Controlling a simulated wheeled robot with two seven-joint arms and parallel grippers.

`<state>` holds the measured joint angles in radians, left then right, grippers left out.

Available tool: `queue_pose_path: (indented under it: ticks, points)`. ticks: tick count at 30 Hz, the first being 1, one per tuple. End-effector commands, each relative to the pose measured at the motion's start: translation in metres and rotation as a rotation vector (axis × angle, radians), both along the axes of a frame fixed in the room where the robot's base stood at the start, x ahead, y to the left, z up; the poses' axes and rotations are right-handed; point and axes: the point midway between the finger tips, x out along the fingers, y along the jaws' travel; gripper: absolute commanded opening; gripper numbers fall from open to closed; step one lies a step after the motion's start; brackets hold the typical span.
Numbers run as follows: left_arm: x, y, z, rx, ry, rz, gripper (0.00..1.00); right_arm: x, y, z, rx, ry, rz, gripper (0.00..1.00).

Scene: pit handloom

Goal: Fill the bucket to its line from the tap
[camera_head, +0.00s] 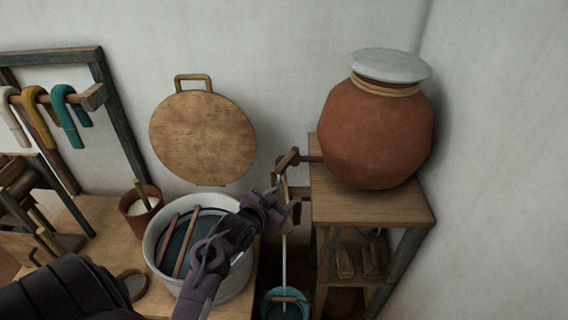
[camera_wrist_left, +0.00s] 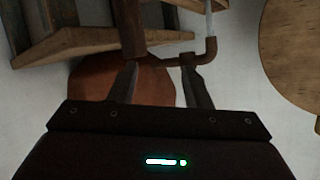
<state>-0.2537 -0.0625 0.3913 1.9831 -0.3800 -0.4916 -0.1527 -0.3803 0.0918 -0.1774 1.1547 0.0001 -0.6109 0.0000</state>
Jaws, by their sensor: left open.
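The tap (camera_head: 290,158) is a brown pipe at the left side of the wooden stand, below the clay pot. A thin pale stream (camera_head: 284,240) runs down from it into the teal bucket (camera_head: 270,298) on the floor. The bucket has a wooden handle bar; its line and water level cannot be made out. My left gripper (camera_head: 283,203) is open beside the tap. In the left wrist view, the tap's pipe (camera_wrist_left: 178,61) shows just beyond the fingertips of my left gripper (camera_wrist_left: 160,76), with the stream at the top. Contact cannot be told. My right gripper is out of view.
The clay pot (camera_head: 375,135) with a pale lid stands on the wooden stand (camera_head: 400,212). A large white tub (camera_head: 240,283) with sticks across it and a small brown pot (camera_head: 153,213) sit on the table. A round board (camera_head: 203,138) hangs on the wall.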

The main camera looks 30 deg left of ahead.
Motion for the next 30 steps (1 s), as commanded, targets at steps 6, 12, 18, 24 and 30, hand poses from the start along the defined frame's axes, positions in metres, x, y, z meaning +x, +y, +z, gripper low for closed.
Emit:
queue_pose_path:
  ticks: [6,12,18,24,30]
  points:
    - [0.018,0.029,0.014,-0.019,-0.217,0.017,0.44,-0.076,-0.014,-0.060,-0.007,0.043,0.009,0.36]
    - [0.021,0.043,0.022,-0.032,-0.336,0.030,0.44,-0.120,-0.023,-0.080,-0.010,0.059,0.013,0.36]
    - [0.030,0.047,0.026,-0.035,-0.369,0.033,0.44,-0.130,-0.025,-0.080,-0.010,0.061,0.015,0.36]
    - [0.062,0.050,0.027,-0.035,-0.367,0.034,0.44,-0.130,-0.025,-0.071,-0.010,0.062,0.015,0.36]
    - [0.089,0.052,0.026,-0.033,-0.366,0.033,0.44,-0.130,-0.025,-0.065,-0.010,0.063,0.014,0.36]
